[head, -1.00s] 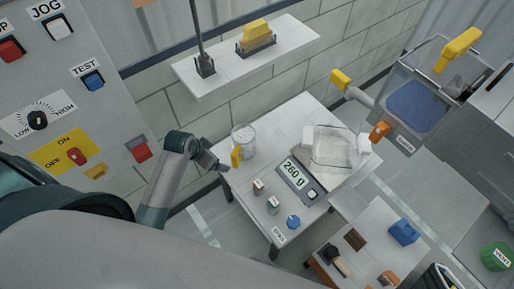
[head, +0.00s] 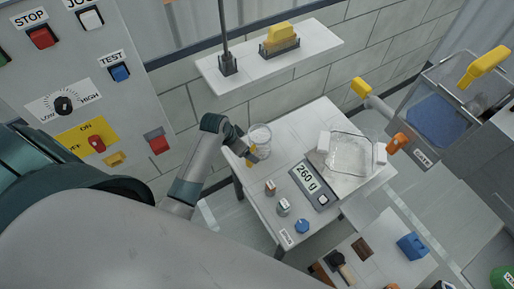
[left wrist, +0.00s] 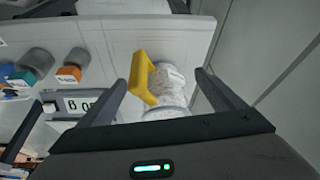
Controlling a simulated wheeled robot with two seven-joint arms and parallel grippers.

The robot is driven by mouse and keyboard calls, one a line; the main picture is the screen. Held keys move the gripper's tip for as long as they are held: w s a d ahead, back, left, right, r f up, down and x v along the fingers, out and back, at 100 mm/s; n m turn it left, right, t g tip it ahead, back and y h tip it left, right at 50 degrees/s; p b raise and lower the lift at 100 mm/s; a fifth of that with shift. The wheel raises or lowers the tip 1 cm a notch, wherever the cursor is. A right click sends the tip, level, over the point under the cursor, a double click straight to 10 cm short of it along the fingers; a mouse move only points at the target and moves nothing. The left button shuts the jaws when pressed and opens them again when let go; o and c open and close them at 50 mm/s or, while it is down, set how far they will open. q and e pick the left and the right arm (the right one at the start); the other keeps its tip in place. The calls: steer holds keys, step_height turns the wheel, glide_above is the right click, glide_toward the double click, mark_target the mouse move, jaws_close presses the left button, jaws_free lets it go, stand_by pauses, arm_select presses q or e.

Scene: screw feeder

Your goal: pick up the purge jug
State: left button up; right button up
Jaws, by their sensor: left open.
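The purge jug, a clear jug (head: 260,136) with a yellow handle, stands upright at the left back corner of the white table. It also shows in the left wrist view (left wrist: 172,84), with whitish contents and its handle (left wrist: 143,78) toward the left. My left gripper (head: 245,153) is beside the jug, on its handle side. In the left wrist view, my left gripper (left wrist: 161,82) is open, one finger on each side of the jug and handle, apart from both. The jug's lower part is partly hidden there by the gripper body. My right gripper is not in view.
A scale (head: 312,183) reading 260 g and a clear bag-like container (head: 351,155) stand right of the jug. A shelf (head: 310,50) hangs above, behind the table. A control panel (head: 140,95) stands left.

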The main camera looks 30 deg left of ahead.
mark_target(251, 140)
arm_select(q)
steer(key=w, duration=0.1)
steer(key=w+d, duration=0.1)
steer(key=w, duration=0.2)
steer(key=shift+d, duration=0.3)
steer(key=shift+w+d, duration=0.15)
steer(key=shift+w, duration=0.35)
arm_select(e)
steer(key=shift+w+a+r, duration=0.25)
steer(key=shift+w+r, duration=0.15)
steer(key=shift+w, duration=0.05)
arm_select(q)
steer(key=shift+w+p+x, duration=0.2)
steer(key=shift+x, duration=1.15)
steer(key=shift+w+p+x, duration=0.15)
steer(key=shift+w+x, duration=0.05)
steer(key=shift+x, duration=1.2)
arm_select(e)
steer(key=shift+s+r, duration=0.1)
arm_select(q)
steer(key=shift+s+d+r, duration=0.1)
steer(key=shift+d+r, duration=0.05)
steer(key=shift+r, duration=0.1)
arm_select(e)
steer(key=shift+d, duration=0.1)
arm_select(q)
steer(key=c, duration=1.6)
steer(key=shift+o, duration=0.2)
steer(key=shift+r, duration=0.15)
